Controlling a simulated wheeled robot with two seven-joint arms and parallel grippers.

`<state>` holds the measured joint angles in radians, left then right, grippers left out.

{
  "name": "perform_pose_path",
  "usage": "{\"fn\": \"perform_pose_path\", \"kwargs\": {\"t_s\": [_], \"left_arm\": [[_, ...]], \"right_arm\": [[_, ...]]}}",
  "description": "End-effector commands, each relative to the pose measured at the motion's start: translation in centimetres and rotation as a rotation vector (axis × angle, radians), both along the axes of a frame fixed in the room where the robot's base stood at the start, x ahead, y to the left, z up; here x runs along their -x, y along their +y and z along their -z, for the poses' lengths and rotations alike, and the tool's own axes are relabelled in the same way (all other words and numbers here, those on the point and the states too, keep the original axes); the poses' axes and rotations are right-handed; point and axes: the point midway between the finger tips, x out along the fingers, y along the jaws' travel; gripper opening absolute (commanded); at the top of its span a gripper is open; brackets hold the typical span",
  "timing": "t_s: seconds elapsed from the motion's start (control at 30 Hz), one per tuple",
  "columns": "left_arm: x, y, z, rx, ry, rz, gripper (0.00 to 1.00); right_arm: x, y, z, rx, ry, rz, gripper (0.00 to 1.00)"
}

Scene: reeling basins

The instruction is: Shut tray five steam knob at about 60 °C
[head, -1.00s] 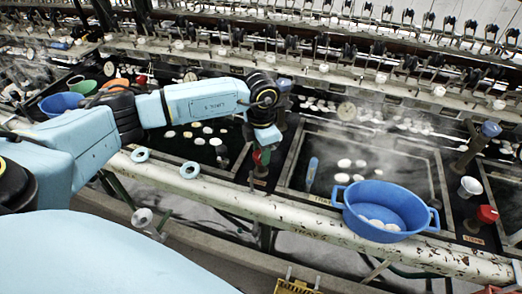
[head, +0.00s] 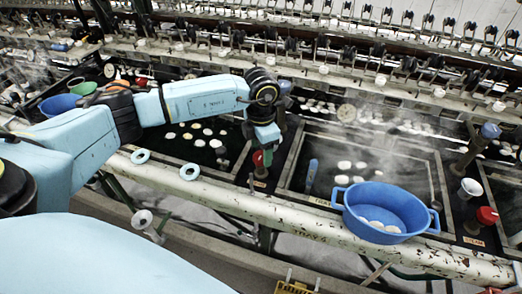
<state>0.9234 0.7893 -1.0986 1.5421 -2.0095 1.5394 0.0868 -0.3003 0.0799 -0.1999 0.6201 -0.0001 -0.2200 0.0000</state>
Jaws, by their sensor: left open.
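My left gripper (head: 266,158) points down over a red knob (head: 257,158) on a short post between two basins. Its fingers are at the knob, which is partly hidden behind them; I cannot tell whether they touch it. The basin tray (head: 425,160) to the right of this knob holds several white cocoons and gives off steam. A round dial (head: 346,113) stands at its back edge, too small to read. Another red knob (head: 487,215) with a small label plate sits at the right. My right gripper is not in view.
A blue two-handled bowl (head: 384,207) with white cocoons rests on the worn white pipe (head: 300,222) along the front. A white cup (head: 469,188) and a blue-topped post (head: 490,131) stand at the right. Reeling machinery fills the back.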

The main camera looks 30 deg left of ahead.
Motion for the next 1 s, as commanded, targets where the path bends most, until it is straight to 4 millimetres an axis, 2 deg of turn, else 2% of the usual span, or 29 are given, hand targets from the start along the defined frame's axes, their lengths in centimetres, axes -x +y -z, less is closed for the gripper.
{"fn": "perform_pose_path", "kwargs": {"t_s": [0.3,0.5,0.7,1.0], "left_arm": [[-0.1,0.0,-7.0,0.0,-0.006,0.001,0.62],[0.0,0.0,-10.6,0.0,-0.004,0.001,0.62],[0.0,0.0,-12.1,0.0,0.0,0.001,0.62],[0.0,0.0,-12.2,0.0,0.0,0.0,0.62]], "right_arm": [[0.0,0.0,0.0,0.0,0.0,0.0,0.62],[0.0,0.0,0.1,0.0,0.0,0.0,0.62],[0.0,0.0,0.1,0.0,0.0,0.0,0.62],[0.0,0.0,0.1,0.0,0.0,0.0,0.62]]}}
